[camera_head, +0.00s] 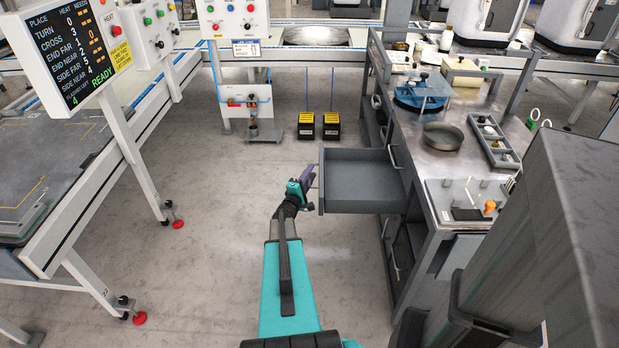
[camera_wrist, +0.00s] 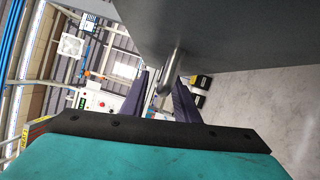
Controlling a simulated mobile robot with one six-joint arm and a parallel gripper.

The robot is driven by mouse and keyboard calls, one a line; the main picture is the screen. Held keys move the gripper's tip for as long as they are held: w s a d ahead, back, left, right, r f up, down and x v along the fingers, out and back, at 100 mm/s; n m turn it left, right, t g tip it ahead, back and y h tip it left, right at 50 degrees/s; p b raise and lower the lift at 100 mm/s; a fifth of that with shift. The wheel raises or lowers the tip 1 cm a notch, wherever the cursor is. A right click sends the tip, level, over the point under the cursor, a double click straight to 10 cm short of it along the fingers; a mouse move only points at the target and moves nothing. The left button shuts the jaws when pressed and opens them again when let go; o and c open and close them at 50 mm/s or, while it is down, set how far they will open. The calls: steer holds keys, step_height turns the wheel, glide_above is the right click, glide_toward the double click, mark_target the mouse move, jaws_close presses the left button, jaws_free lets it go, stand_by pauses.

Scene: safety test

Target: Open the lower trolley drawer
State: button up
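A grey drawer (camera_head: 360,168) stands pulled out to the left from the side of the metal trolley (camera_head: 447,178), and its visible inside is empty. I cannot tell for sure whether it is the lower one. My gripper (camera_head: 306,180) is at the drawer's outer front. In the wrist view, the dark drawer front (camera_wrist: 225,32) fills the upper right, with a metal handle (camera_wrist: 173,68) standing out from it. My gripper's two purple fingers (camera_wrist: 163,88) lie on either side of the handle's end. A gap shows beside the handle, so the fingers look open around it.
The trolley top carries a round pan (camera_head: 443,136), a blue-topped device (camera_head: 424,92) and a divided tray (camera_head: 494,140). Two black-and-yellow boxes (camera_head: 318,126) stand on the floor behind the drawer. A workbench with a display panel (camera_head: 72,45) stands left. Floor between is clear.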

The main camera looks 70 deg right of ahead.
steer(key=a+f, duration=0.1)
steer(key=a, duration=1.2)
steer(key=shift+a, duration=0.4)
steer(key=shift+w, duration=0.15)
